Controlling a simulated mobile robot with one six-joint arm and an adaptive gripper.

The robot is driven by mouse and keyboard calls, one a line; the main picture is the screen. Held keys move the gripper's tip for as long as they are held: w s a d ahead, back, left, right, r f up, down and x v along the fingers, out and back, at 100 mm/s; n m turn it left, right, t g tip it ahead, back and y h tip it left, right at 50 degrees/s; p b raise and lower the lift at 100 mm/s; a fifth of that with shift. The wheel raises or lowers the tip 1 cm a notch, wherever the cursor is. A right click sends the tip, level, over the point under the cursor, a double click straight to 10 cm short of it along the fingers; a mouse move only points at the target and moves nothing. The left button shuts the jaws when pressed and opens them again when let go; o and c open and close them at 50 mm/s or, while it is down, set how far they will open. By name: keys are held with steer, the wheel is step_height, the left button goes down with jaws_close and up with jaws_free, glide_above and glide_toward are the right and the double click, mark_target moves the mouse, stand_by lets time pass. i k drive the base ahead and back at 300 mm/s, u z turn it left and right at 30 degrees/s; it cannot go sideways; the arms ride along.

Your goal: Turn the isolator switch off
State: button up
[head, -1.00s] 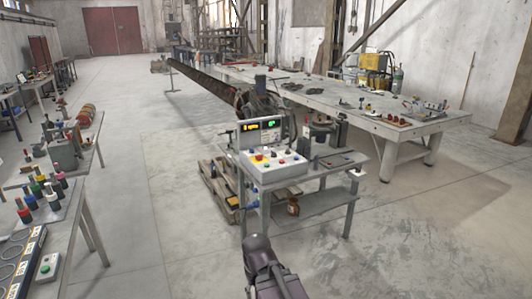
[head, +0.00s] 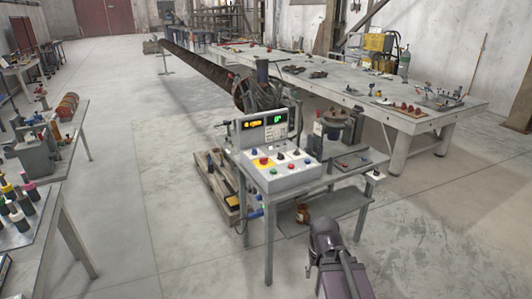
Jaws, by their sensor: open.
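The control console (head: 284,170) stands on a small metal bench, with coloured buttons, a yellow plate with a red knob (head: 263,162) and a lit display panel (head: 263,128) behind them. I cannot tell for certain which part is the isolator switch, or its position. A small pale fitting with a dark top (head: 375,176) is at the bench's right corner. My dark arm rises at the bottom of the head view, in front of the bench and apart from it. My gripper cannot be made out.
The small bench (head: 335,177) has a lower shelf and a pallet (head: 217,190) to its left. A long worktable (head: 430,112) stands behind at right. Tables with tools and bottles (head: 15,215) line the left. The floor between is clear.

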mark_target(264, 161)
steer(key=u, duration=0.05)
steer(key=i, duration=0.9)
steer(key=u, duration=0.2)
